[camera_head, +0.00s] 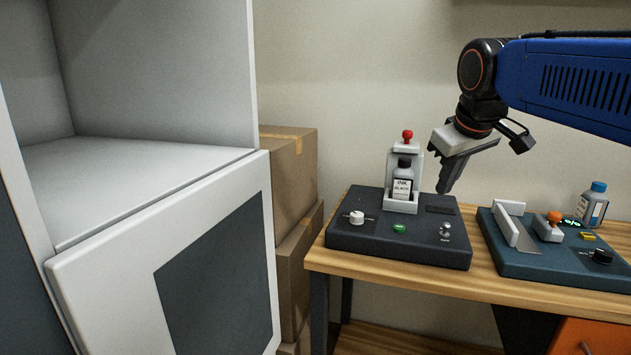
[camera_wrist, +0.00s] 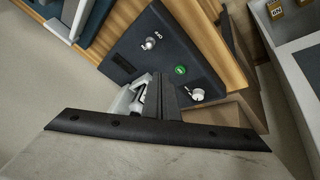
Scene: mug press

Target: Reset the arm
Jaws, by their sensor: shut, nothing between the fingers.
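My gripper (camera_head: 445,188) hangs from the blue arm at the upper right, above the back right part of a dark ink station (camera_head: 400,245) on the wooden table. It is shut and empty. In the wrist view my gripper (camera_wrist: 161,80) shows its closed fingers over the same station (camera_wrist: 150,55), with the green button (camera_wrist: 181,70) and a white knob (camera_wrist: 198,94) near them. In the wrist view the fingers partly hide the holder.
A second dark teal station (camera_head: 545,250) with a white bracket and orange-topped part stands at right. A blue-capped bottle (camera_head: 592,205) is behind it. Cardboard boxes (camera_head: 290,180) are stacked left of the table (camera_head: 400,275). A large white cabinet (camera_head: 140,190) fills the left.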

